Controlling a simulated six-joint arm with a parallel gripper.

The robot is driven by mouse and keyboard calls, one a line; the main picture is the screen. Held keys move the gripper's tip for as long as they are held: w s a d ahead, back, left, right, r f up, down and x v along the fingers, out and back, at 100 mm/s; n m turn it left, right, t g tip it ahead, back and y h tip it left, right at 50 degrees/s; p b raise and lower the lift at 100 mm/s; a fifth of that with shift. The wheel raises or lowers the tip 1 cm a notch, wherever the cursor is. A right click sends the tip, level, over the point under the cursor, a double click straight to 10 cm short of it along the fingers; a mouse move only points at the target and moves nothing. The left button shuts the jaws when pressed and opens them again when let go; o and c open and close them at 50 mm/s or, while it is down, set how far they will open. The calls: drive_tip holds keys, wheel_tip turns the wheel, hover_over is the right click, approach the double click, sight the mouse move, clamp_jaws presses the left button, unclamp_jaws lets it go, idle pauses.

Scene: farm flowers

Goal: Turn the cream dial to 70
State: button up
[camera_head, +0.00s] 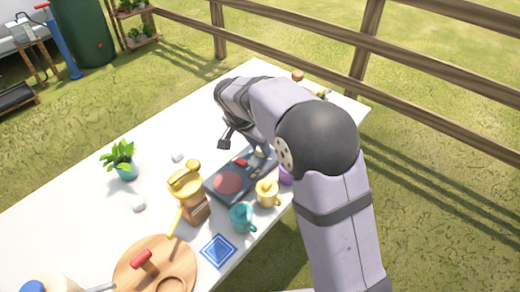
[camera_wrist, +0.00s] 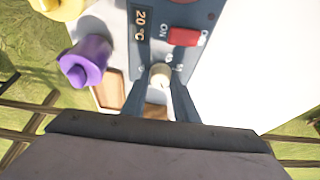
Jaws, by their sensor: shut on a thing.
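The cream dial (camera_wrist: 159,74) sits on the dark panel of a hot plate device (camera_wrist: 203,13). My gripper (camera_wrist: 160,86) has its two fingers on either side of the dial and is shut on it. A display (camera_wrist: 141,22) on the panel reads 20 °C. A red switch (camera_wrist: 184,37) marked ON lies beside it. In the head view the hot plate (camera_head: 227,181) with its reddish round plate lies on the white table, and my arm partly covers its far end. The dial's scale marks are too small to read.
A purple mug (camera_wrist: 86,62) and a yellow lidded cup (camera_head: 267,193) stand close beside the device. A teal mug (camera_head: 242,217), a brown and yellow grinder (camera_head: 190,194) and a blue tile (camera_head: 218,250) are nearby. The white table (camera_head: 80,215) has free room at left.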

sight(251, 159)
drive_tip(key=shift+a+m+g, duration=0.1)
drive_tip(key=shift+m+g, duration=0.4)
drive_tip(key=shift+m, duration=0.9)
drive_tip(key=shift+h, duration=0.3)
drive_tip(key=o, duration=1.1)
drive_tip(key=shift+c, duration=0.2)
drive_tip(key=v, duration=0.7)
drive_tip(key=shift+r, duration=0.1)
